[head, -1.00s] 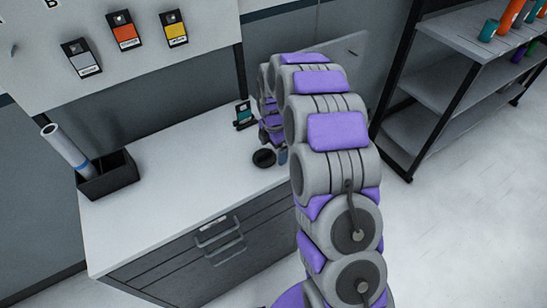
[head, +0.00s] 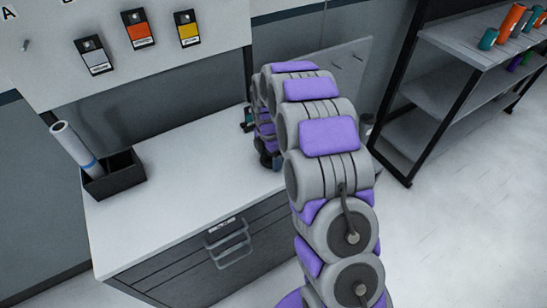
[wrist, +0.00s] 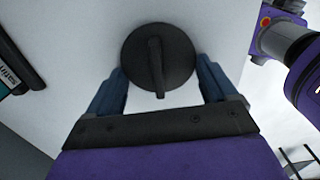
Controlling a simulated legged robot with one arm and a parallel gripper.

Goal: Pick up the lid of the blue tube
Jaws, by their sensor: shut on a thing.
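A round black lid (wrist: 158,58) with a raised ridge across its top sits between the two blue fingers of my gripper (wrist: 162,78) in the wrist view. The fingers are shut on its sides. Whether it is clear of the white surface behind it, I cannot tell. In the head view my arm mostly hides the gripper and lid. A white roll or tube with a blue band (head: 75,144) leans in a black box (head: 118,180) at the counter's left end.
The white counter (head: 190,190) is clear between the box and my arm. A dark holder with a teal label (wrist: 14,74) stands left of the lid. Sample cards (head: 138,29) hang on the wall. A shelf (head: 480,45) with coloured tubes stands at right.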

